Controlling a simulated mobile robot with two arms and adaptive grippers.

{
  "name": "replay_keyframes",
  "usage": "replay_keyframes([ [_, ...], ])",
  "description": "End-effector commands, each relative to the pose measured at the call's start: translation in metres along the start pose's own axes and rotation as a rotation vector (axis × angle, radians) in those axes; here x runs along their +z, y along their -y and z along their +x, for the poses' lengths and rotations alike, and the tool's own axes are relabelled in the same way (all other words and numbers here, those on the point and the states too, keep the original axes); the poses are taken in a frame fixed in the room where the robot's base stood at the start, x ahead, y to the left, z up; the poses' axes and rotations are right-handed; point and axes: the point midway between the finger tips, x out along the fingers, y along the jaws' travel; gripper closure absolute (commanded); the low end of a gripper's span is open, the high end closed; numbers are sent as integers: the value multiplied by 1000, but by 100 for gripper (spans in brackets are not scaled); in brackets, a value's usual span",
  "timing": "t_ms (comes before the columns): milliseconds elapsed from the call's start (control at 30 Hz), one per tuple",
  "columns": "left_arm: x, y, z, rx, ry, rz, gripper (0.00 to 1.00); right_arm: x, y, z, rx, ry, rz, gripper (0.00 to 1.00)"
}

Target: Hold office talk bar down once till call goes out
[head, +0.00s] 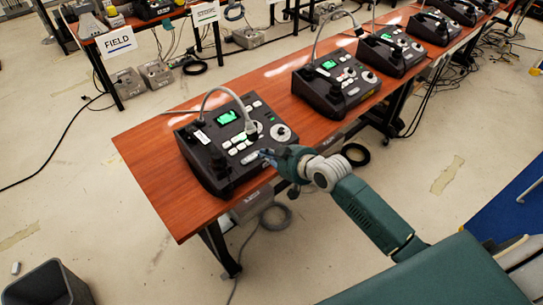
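The nearest paging phone (213,163) is a black desk console at the near end of a wooden table. It has a lit green screen, several pale keys, a round dial and a gooseneck microphone (222,90). A pale bar-like key (250,158) lies low on its panel, close to my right gripper; I cannot read its label or tell if it is pressed. My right gripper (268,157) is at the console's front right edge, fingertips toward the lower keys. Contact and finger opening are too small to tell. My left gripper is out of view.
More similar consoles (335,85) stand in a row along the table (150,155). Signs reading FIELD (116,42) and STAGE (205,13) hang on a table behind. Cables lie on the floor. A dark bin (48,286) stands at the lower left.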

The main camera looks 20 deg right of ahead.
Motion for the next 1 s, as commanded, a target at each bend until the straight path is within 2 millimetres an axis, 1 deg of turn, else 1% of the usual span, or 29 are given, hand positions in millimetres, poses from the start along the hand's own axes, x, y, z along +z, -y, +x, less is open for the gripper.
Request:
replay_keyframes([
  [33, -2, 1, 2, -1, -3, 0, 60, 1, 0, -8, 1, 0, -4, 100],
  [100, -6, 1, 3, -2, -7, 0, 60, 1, 0, -16, 1, -1, -2, 100],
  [200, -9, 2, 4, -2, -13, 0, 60, 0, -1, -24, 1, -2, -2, 100],
  [300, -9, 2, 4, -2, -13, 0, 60, -1, -1, -27, 1, -2, -1, 100],
  [1000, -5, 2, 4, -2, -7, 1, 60, -2, -1, -28, 1, -3, -1, 100],
])
